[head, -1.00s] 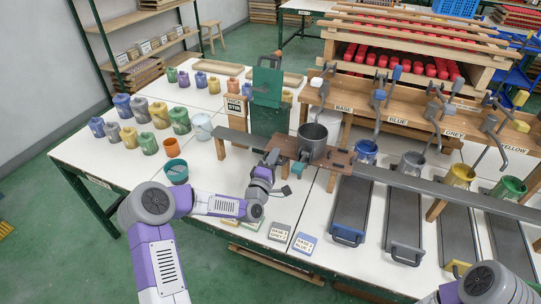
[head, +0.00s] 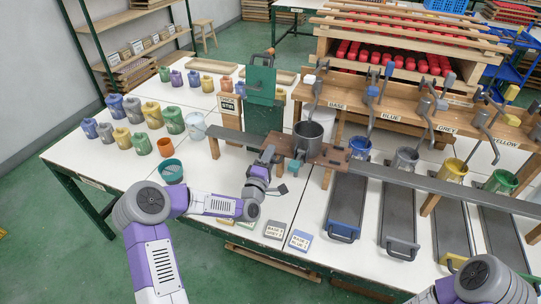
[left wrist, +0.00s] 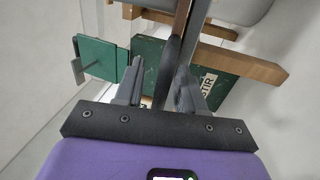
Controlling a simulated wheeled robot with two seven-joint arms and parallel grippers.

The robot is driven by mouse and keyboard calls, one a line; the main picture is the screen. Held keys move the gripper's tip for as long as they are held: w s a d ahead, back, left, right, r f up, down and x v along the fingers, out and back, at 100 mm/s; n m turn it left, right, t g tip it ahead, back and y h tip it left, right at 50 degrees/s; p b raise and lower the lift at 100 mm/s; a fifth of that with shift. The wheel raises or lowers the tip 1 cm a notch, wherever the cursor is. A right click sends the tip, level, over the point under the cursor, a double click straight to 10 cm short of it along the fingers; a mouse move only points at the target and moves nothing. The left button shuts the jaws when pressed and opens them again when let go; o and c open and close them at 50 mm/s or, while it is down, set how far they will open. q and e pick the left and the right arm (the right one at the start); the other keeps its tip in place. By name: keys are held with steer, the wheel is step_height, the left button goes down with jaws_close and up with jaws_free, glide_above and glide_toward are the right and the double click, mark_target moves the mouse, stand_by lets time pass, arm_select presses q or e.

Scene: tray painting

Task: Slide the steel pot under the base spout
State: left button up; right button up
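The steel pot (head: 308,143) stands upright on a brown wooden carriage (head: 330,155) on the long grey rail. The base spout (head: 316,98), a grey bent pipe left of the BASE label, comes down behind the pot. Its lower end shows close above the pot's rim; I cannot tell whether it is directly over the opening. My left gripper (head: 268,155) is at the carriage's left end. In the left wrist view its fingers (left wrist: 158,85) stand apart on either side of a dark upright bar (left wrist: 174,60), with a gap at the left finger. My right gripper is out of view.
The grey rail (head: 400,179) runs right past blue, grey, yellow and green pots. A green STIR stand (head: 261,82) is behind my left gripper. Paint jars and a teal bowl (head: 171,171) stand left. Label cards (head: 300,240) lie at the front edge.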

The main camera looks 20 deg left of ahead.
arm_select(q)
steer(key=s+f, duration=0.1)
steer(key=s, duration=0.6)
steer(key=shift+p, duration=0.4)
